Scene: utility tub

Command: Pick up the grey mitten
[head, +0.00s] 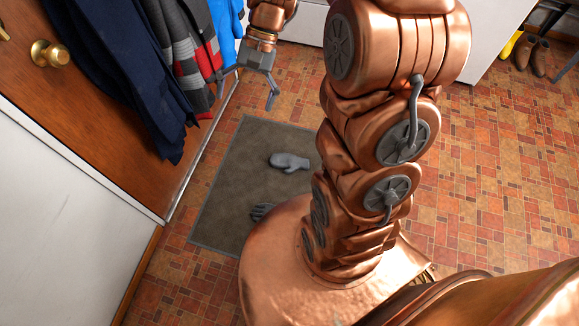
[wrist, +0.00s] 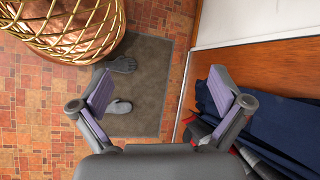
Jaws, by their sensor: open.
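The grey mitten (head: 290,162) lies flat on the dark doormat (head: 225,200), on the mat's upper right part in the head view. It also shows in the wrist view (wrist: 122,106), just right of the left finger. A darker grey glove (head: 262,211) lies on the same mat, apart from the mitten; in the wrist view the glove (wrist: 123,64) is above it. My gripper (head: 248,86) is open and empty, in the air beyond the mat near the hanging coats. In the wrist view its fingers (wrist: 159,88) are spread wide.
Dark blue, grey and red coats (head: 188,50) hang on the wooden door (head: 90,75) close left of my gripper. Brown shoes (head: 532,56) stand at the far right. The patterned floor (head: 490,170) right of my arm is clear.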

